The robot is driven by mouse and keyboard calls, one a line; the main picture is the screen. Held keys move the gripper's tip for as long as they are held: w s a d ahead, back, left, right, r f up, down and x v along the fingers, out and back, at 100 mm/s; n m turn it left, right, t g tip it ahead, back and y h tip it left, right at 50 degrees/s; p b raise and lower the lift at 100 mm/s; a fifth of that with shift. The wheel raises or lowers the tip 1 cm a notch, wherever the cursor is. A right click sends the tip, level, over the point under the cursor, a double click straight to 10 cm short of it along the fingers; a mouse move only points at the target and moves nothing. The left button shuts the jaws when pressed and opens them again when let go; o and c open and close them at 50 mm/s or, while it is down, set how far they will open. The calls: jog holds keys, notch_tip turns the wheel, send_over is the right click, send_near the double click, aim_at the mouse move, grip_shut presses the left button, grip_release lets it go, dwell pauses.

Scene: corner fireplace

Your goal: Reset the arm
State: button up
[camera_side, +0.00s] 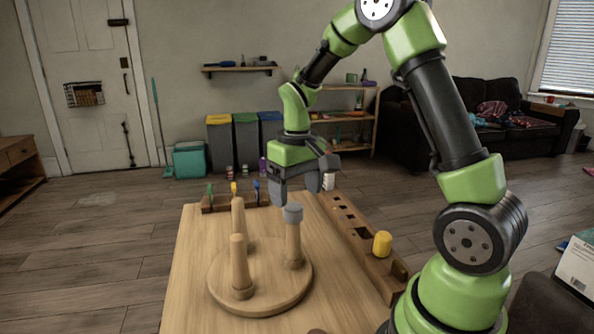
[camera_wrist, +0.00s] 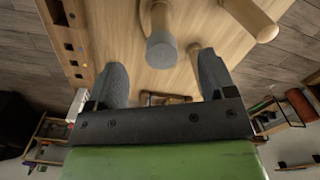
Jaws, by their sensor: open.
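My gripper (camera_side: 296,190) is open and empty above the wooden table (camera_side: 190,285), at its far half. Its two grey fingers also show in the wrist view (camera_wrist: 163,82), spread apart. A round wooden base (camera_side: 262,300) with upright wooden pegs stands on the table. One peg (camera_side: 293,245) has a grey cap (camera_side: 292,213) on top, just below my gripper in the side view; the grey cap (camera_wrist: 161,50) also shows between the fingers in the wrist view. Two other pegs (camera_side: 240,262) have no coloured cap.
A wooden rail with holes (camera_side: 352,232) runs along the table's right side, with a yellow cylinder (camera_side: 382,244) on it. A small rack (camera_side: 222,203) with coloured-handled tools stands at the far left edge. A white-topped item (camera_side: 328,182) is near the far edge. The table's left front is clear.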

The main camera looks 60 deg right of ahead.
notch_tip(320, 180, up, 5)
jog(key=shift+r, duration=0.2)
jog(key=shift+a+r, duration=0.1)
jog(key=shift+r, duration=0.05)
jog(key=s+a+r+t+y, duration=0.1)
jog(key=s+a+r+t, duration=0.2)
jog(key=s+a, duration=0.3)
jog(key=s+a+r+t, duration=0.4)
jog(key=s+a, duration=0.2)
jog(key=s, duration=0.2)
jog(key=shift+a+y, duration=0.35)
jog(key=shift+y, duration=0.05)
